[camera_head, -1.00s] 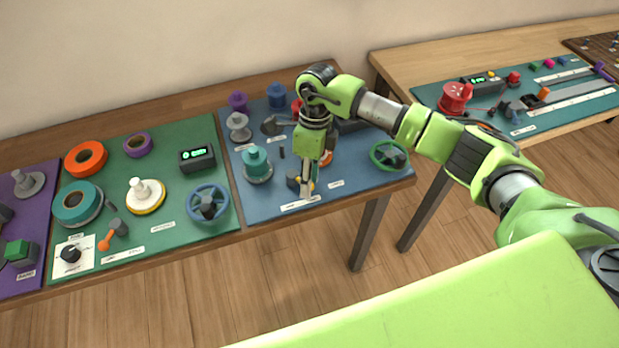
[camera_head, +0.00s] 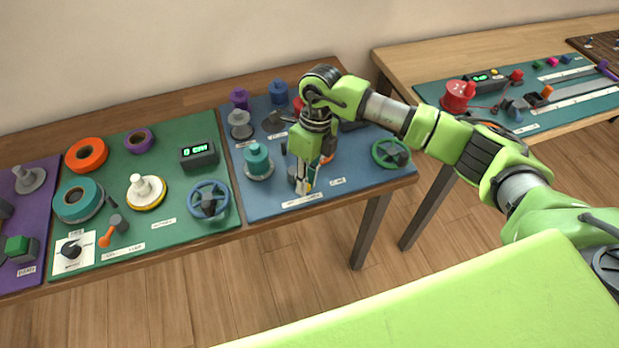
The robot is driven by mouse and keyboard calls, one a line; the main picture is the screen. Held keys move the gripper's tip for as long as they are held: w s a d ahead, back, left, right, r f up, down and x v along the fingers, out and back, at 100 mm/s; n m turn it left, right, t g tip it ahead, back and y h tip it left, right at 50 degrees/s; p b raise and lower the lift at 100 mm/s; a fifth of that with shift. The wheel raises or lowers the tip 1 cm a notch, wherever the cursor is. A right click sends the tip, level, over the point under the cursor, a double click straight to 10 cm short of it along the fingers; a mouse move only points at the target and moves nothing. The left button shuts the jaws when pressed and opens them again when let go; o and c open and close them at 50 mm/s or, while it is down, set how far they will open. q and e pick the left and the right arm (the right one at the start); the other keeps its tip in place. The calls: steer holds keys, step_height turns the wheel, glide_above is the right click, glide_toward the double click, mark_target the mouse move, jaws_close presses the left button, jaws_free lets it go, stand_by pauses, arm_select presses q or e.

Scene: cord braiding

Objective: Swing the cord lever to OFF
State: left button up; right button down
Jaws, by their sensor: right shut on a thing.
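My right gripper (camera_head: 303,187) points down over the front of the blue mat (camera_head: 262,206) on the left table. It is shut on the lever, low over the mat just behind a white label strip. A dark grey lever hub (camera_head: 292,173) shows just left of the fingers, and a small yellow part (camera_head: 311,184) shows at their right. The gripper hides most of the lever, so its exact angle is unclear. The label print is too small to read. My left gripper is not in view.
A teal spool (camera_head: 258,162) stands left of the gripper, and a green handwheel (camera_head: 390,153) is to the right. The green mat (camera_head: 180,226) on the left holds a blue handwheel (camera_head: 208,200) and a display box (camera_head: 198,156). A second table stands at the right.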

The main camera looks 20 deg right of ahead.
steer(key=a+m, duration=0.1)
steer(key=m, duration=0.2)
steer(key=a+m+t, duration=0.1)
steer(key=m, duration=0.1)
steer(key=shift+s+a+m+b, duration=0.1)
steer(key=shift+a+m+b, duration=0.2)
steer(key=shift+b, duration=0.1)
steer(key=shift+w+a+r+m+t+b, duration=0.15)
steer(key=shift+a+m, duration=0.15)
steer(key=shift+m, duration=0.35)
steer(key=shift+w+a+f+m+t+b, duration=0.1)
steer(key=shift+a+m, duration=0.15)
steer(key=shift+m, duration=0.35)
steer(key=shift+w+a+r+m+t+b, duration=0.15)
steer(key=shift+a+m, duration=0.15)
steer(key=shift+m, duration=0.35)
steer(key=c, duration=1.9)
jaws_free()
steer(key=shift+s+f, duration=0.1)
step_height(320, 180, up, 12)
steer(key=d, duration=0.2)
steer(key=shift+s+d, duration=0.15)
steer(key=shift+s, duration=0.05)
steer(key=shift+f, duration=0.15)
